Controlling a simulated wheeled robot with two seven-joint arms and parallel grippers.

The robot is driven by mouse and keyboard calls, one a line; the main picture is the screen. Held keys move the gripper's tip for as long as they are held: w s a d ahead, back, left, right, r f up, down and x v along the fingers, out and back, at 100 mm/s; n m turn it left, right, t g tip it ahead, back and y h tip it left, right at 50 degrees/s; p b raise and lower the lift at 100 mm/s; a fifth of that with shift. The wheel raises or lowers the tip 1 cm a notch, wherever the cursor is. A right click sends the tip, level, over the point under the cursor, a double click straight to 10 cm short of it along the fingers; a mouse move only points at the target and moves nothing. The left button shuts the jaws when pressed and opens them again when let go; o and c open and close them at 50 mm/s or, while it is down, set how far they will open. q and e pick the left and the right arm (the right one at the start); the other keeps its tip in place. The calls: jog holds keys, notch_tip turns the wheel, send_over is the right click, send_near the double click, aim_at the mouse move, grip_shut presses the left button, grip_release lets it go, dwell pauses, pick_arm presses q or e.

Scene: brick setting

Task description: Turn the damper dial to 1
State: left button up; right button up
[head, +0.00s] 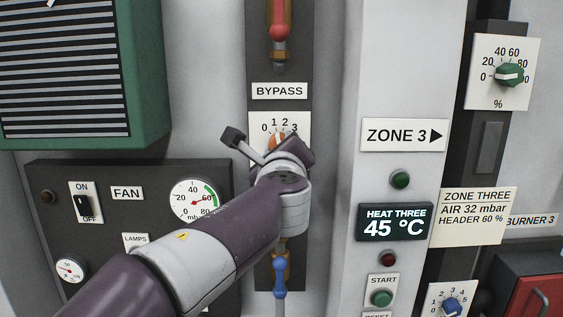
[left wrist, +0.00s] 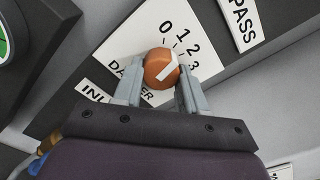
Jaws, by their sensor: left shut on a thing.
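The damper dial is an orange round knob with a white pointer (left wrist: 161,68), on a white plate (left wrist: 118,48) marked 0, 1, 2, 3 and partly covered lettering. My left gripper (left wrist: 160,82) is shut on the dial, one finger on each side. In the left wrist view the pointer slants to the upper right, toward the 1 to 2 part of the scale; its exact reading is hard to tell. In the head view the dial (head: 275,139) is largely hidden behind my left gripper, below the BYPASS label (head: 280,91). My right gripper is not in view.
A red-handled valve (head: 279,31) is above the dial and a blue one (head: 279,277) below. The fan panel (head: 110,180) with switch and gauge is at left. The Zone 3 display (head: 394,222), buttons and a green knob (head: 509,75) are at right.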

pick_arm(q)
jog(key=shift+r+n, duration=0.15)
jog(key=shift+n, duration=0.25)
jog(key=o, duration=1.1)
jog(key=shift+c, duration=0.2)
jog(key=s+b, duration=0.5)
jog(key=s, duration=0.7)
jog(key=shift+s, duration=0.35)
